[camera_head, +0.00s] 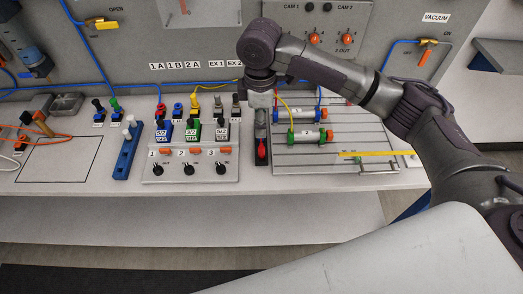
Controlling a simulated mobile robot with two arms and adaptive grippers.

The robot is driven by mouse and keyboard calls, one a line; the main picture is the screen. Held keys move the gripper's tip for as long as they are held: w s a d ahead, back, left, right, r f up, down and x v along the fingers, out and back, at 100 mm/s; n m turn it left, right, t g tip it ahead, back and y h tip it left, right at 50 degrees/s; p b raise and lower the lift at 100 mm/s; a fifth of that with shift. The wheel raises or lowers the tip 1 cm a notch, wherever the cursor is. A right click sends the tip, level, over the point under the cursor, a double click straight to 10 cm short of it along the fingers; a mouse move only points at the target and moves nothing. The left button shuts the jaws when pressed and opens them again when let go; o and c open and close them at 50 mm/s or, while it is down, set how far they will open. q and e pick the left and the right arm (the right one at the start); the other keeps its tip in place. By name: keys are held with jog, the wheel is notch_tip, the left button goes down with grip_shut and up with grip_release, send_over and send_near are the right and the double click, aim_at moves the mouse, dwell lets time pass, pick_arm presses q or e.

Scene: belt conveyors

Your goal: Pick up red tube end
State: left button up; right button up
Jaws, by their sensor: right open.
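A small red piece (261,154), which looks like the red tube end, shows at the lower end of a dark upright strip, just left of the grooved plate. My right gripper (261,135) points down directly over this spot, with its arm coming in from the right. Its fingers are small and dark here and blend with the dark strip. It is open, and I cannot tell whether the fingers touch the red piece. The gripper hides part of what lies behind it. My left gripper is not in view.
A valve panel (190,172) with black knobs and orange switches is close to the left. A grey wall panel rises behind. The bench front edge (300,184) is bare.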

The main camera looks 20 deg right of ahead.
aim_at(261, 147)
notch_tip(261, 147, down, 7)
jog(key=shift+r+p, duration=0.15)
jog(key=shift+p, duration=0.35)
jog(key=shift+d+f+p, duration=0.1)
jog(key=shift+f+p, duration=0.3)
jog(key=shift+f, duration=0.25)
notch_tip(261, 147, down, 4)
jog(key=shift+w+d+f+p, duration=0.1)
jog(key=shift+w+d+p, duration=0.05)
jog(key=shift+p, duration=0.4)
grip_shut()
